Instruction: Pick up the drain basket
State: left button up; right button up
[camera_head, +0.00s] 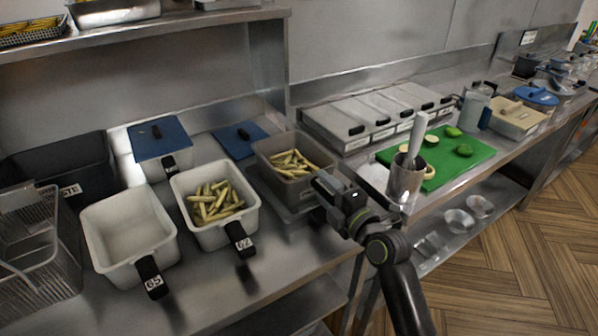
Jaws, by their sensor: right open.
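My right gripper (333,190) is at the front right corner of a grey pan (284,176) holding cut potato sticks. Its jaws are open; whether they touch the pan or surround a handle there cannot be told. A wire mesh basket (38,262) stands at the far left edge, partly cut off, well away from my right gripper. Which of these is the drain basket is not marked. My left gripper is not in view.
A white pan of potato sticks (180,187) and an empty white pan (92,222) have black handles over the counter front. A dark bin (92,158) stands behind. Right are lidded containers (345,110), a metal cup (406,180) and a green board (480,153).

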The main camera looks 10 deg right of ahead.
jog(key=shift+w, duration=0.1)
grip_shut()
dwell(0.3)
jog(key=shift+r, duration=0.15)
